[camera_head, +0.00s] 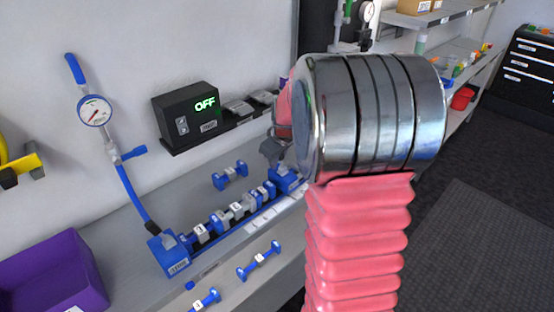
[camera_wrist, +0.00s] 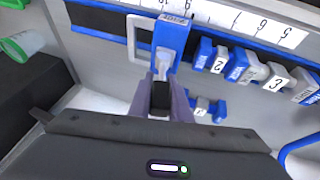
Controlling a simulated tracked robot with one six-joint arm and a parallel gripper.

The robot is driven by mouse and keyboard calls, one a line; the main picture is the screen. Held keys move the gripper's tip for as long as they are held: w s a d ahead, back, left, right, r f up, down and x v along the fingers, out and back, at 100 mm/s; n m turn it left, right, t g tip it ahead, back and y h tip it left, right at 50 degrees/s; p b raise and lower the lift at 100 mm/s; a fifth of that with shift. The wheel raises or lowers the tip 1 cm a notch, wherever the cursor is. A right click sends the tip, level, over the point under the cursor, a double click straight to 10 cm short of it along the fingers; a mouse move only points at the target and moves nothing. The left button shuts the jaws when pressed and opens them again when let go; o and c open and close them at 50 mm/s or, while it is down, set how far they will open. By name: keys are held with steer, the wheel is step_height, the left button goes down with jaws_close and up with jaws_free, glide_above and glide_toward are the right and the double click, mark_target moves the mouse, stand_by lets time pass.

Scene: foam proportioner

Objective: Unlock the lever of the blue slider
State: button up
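The blue slider (camera_wrist: 171,36) sits at the end of the rail in the wrist view. It also shows in the head view (camera_head: 286,180), at the right end of the row of numbered blocks. A pale grey lever (camera_wrist: 161,66) extends from it towards my gripper. My gripper (camera_wrist: 161,82) is right at the lever, with one purple-grey finger on each side of it. A dark piece shows between the fingers. I cannot tell whether the fingers press on the lever or only flank it. In the head view my arm hides part of the gripper (camera_head: 272,150).
Numbered blue and grey blocks (camera_head: 222,218) line the rail left of the slider. Loose blue pieces (camera_head: 259,261) lie on the bench. A gauge (camera_head: 95,111) on a blue pipe, a black display box (camera_head: 187,117) reading OFF, and a purple bin (camera_head: 50,272) stand nearby.

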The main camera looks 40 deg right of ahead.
jaws_close()
